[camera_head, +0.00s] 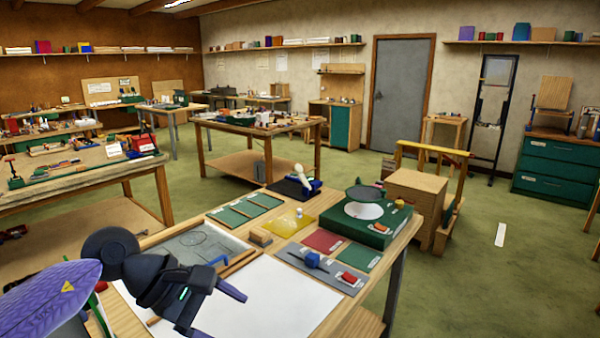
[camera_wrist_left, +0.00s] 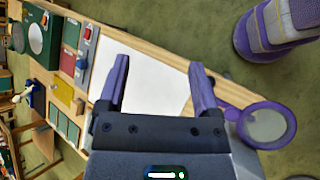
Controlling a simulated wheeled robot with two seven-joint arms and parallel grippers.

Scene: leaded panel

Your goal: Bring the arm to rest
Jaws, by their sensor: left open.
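My left gripper (camera_head: 216,314) is dark with purple fingers, over the near left part of the workbench. In the left wrist view the gripper (camera_wrist_left: 159,62) has its two fingers wide apart, with nothing between them. Beyond the fingers lies a white sheet (camera_head: 275,298), which also shows in the wrist view (camera_wrist_left: 158,90). The gripper and forearm hide part of the sheet and the bench's near left corner. I cannot tell how high the gripper is above the sheet. My right gripper does not show.
The workbench (camera_head: 340,318) holds a grey board (camera_head: 195,246), a grey tray (camera_head: 318,268) with a blue block (camera_head: 312,259), a red mat (camera_head: 324,241), green mats (camera_head: 245,208) and a green box (camera_head: 365,226) at the far end. Green floor (camera_head: 470,290) is open to the right.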

